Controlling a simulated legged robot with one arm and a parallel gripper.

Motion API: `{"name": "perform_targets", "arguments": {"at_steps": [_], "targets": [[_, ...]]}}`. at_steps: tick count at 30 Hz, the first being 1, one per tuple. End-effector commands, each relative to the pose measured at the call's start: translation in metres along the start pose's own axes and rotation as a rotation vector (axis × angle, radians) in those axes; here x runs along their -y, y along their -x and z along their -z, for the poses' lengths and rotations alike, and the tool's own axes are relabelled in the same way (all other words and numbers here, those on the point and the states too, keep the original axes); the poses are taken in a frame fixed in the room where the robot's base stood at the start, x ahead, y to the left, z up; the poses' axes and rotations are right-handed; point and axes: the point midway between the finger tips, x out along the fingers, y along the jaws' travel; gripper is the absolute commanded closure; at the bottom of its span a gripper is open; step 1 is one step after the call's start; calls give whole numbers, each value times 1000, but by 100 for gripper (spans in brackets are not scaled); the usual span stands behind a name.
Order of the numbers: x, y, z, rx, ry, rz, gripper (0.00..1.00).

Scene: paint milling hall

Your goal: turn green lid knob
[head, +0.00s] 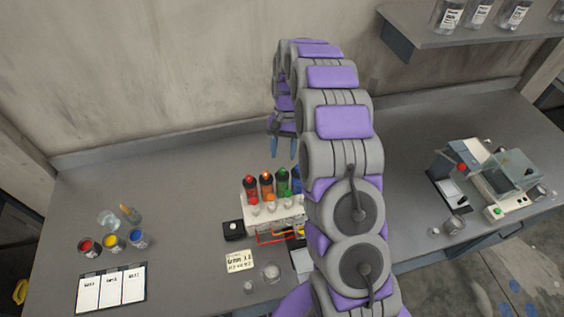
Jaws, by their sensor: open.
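A green-topped bottle (283,183) stands in a row with a red (250,188), an orange (267,186) and a blue bottle (297,181). The blue one is partly hidden by my arm. They stand at the back of a white rack (283,219) on the bench. Whether the green top is a knob is too small to tell. My gripper (284,156) points down with its two bluish fingers apart and nothing between them. In the picture it is just above the green and orange bottles; its depth relative to them is unclear.
Left on the grey bench are small cups of red (89,246), yellow (110,243) and blue paint (137,238), and a card panel (110,288). A black box (233,230) sits beside the rack. Right is a machine with a clear cover (513,172) and a green button (495,212).

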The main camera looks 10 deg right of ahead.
Motion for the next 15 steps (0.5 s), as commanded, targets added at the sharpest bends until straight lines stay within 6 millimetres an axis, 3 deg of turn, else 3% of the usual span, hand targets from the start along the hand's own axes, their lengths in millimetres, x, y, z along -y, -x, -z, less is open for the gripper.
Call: {"name": "perform_targets", "arguments": {"at_steps": [6, 15], "targets": [[1, 41, 2, -6, 0, 2, 51], [1, 85, 2, -3, 0, 1, 51]]}}
